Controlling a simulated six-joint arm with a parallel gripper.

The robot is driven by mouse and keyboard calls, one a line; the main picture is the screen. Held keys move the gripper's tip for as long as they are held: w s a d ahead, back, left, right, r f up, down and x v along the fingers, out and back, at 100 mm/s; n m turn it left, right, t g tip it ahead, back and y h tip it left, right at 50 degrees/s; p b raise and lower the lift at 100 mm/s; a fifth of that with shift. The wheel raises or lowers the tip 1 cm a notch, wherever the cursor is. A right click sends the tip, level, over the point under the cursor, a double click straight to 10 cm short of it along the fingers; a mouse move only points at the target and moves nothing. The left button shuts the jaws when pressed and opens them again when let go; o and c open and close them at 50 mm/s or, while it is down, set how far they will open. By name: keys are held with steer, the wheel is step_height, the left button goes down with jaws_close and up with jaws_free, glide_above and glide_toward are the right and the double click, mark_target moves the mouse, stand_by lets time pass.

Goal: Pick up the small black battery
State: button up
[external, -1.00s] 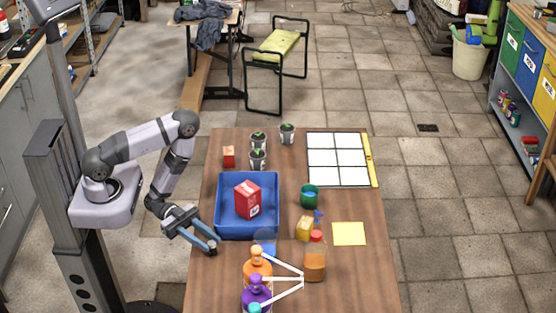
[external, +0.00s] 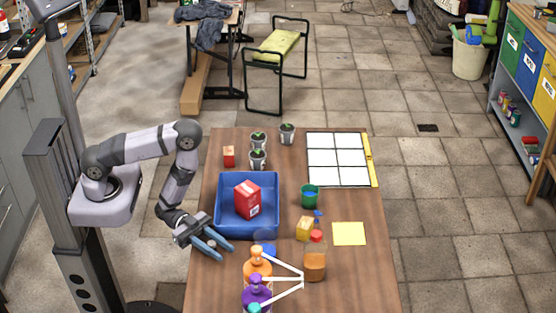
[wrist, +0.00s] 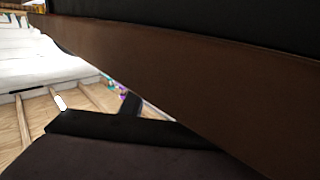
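My gripper (external: 226,251) is low over the left edge of the table, just below the blue tray, in the external view. Its two blue fingers point down and to the right, with a narrow gap between them. I cannot tell whether anything is held in that gap. I cannot make out the small black battery in either current view; it may be hidden by the fingers. The wrist view is mostly filled by dark, close surfaces and shows no clear battery.
The blue tray (external: 225,231) holds a red box (external: 247,200). A yellow sheet (external: 349,234) and white grid (external: 338,172) lie right.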

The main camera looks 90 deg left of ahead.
steer(key=shift+w+d, duration=0.2)
steer(key=shift+d, duration=0.05)
jaws_close()
steer(key=shift+r, duration=0.1)
step_height(320, 180, up, 10)
steer(key=p, duration=0.3)
stand_by(0.4)
